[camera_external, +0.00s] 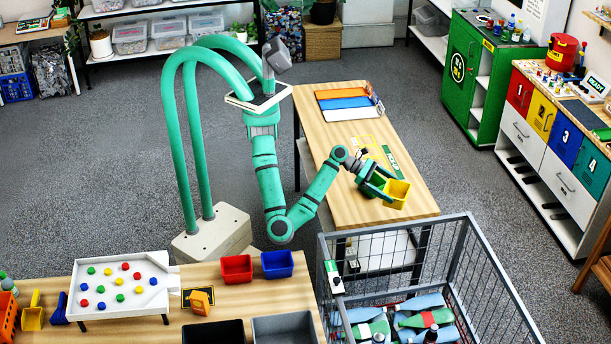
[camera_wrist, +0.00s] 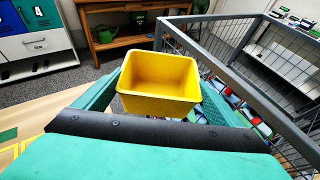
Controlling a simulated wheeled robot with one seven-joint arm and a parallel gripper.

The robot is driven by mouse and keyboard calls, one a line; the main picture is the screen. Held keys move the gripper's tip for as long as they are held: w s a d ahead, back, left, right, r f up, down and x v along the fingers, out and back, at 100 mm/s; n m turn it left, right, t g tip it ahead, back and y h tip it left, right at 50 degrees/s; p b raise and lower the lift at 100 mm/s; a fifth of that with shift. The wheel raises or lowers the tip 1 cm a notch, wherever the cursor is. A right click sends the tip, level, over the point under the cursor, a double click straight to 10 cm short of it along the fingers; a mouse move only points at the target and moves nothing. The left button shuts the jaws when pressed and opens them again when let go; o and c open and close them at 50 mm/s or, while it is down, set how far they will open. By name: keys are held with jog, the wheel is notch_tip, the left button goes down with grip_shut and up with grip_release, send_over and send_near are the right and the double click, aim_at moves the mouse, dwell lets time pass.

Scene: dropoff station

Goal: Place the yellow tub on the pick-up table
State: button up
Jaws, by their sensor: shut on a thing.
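The yellow tub (camera_external: 397,193) is held by my gripper (camera_external: 378,186) near the front right end of the wooden pick-up table (camera_external: 340,205). In the wrist view the yellow tub (camera_wrist: 158,85) sits upright and empty between the two green fingers of my gripper (camera_wrist: 157,100). The external view does not clearly show whether the tub's bottom touches the tabletop. In the wrist view the table (camera_wrist: 22,115) shows at the lower left, and the cart lies to the right of the tub.
A wire cart (camera_external: 480,255) with several bottles stands close to the table's front end. A tray with orange, blue and white strips (camera_external: 345,103) lies at the table's far end. A green label (camera_external: 391,158) lies behind the gripper. Red (camera_external: 236,269) and blue (camera_external: 277,264) tubs stand on the near table.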

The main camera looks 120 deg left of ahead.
jog(key=s+a+f+n+y, duration=0.2)
jog(key=s+a+f+y, duration=0.1)
jog(key=s+a+f, duration=0.7)
jog(key=s+a+n+g+y, duration=0.4)
jog(key=s+a+n, duration=0.1)
jog(key=s+a, duration=1.95)
jog(key=shift+w+a+f, duration=0.1)
jog(key=shift+a+f, duration=0.05)
jog(key=shift+f, duration=1.1)
jog(key=shift+w+a+f, duration=0.1)
jog(key=shift+a+f, duration=0.05)
jog(key=shift+f, duration=1.1)
jog(key=shift+w+a+f, duration=0.1)
jog(key=shift+a+f, duration=0.05)
jog(key=shift+f, duration=1.1)
jog(key=shift+f, duration=0.1)
jog(key=o, duration=0.8)
jog(key=shift+o, duration=0.2)
jog(key=shift+s, duration=0.1)
jog(key=v, duration=1.2)
